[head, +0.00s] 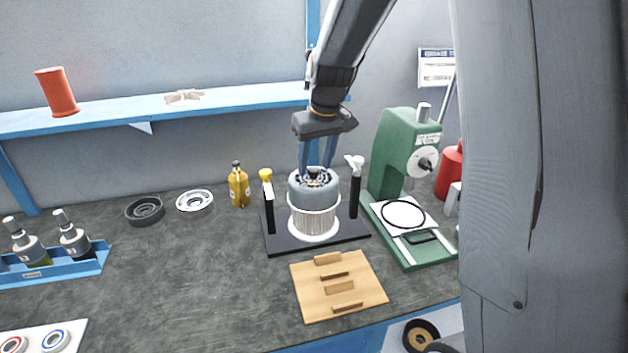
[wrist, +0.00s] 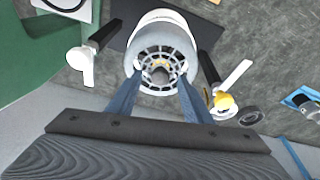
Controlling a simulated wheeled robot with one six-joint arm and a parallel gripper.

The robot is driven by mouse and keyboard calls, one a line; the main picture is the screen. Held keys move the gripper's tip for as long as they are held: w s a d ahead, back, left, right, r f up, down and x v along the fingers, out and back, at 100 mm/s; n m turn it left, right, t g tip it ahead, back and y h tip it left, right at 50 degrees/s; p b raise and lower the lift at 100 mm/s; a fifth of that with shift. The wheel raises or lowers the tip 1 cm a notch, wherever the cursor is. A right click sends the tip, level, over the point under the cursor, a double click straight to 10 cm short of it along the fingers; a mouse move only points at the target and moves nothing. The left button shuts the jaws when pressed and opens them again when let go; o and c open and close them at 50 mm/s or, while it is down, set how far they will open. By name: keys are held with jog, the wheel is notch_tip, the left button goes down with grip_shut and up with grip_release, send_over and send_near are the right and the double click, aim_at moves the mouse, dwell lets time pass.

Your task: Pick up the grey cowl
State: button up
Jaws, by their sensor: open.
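The grey cowl (head: 299,190) sits upright on a white ribbed housing (head: 314,222), which stands on a black base plate (head: 270,243). The cowl has a round grille on top with a dark hub in its middle. My gripper (head: 316,172) points down over the cowl, with its two blue fingers open. In the wrist view the cowl (wrist: 165,40) lies between and beyond the fingertips (wrist: 159,80), which appear close to its rim on opposite sides. I cannot tell whether they touch it.
A yellow-knobbed clamp (head: 268,200) and a white-handled clamp (head: 355,190) flank the housing closely. A green press (head: 392,150) stands to the right. A wooden tray (head: 310,290) lies in front. A yellow bottle (head: 239,187) and two rings stand left; the left-centre bench is clear.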

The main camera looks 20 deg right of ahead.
jog(key=shift+w+f, duration=0.15)
jog(key=shift+f, duration=0.55)
jog(key=shift+c, duration=0.5)
grip_shut()
jog(key=shift+r, duration=0.15)
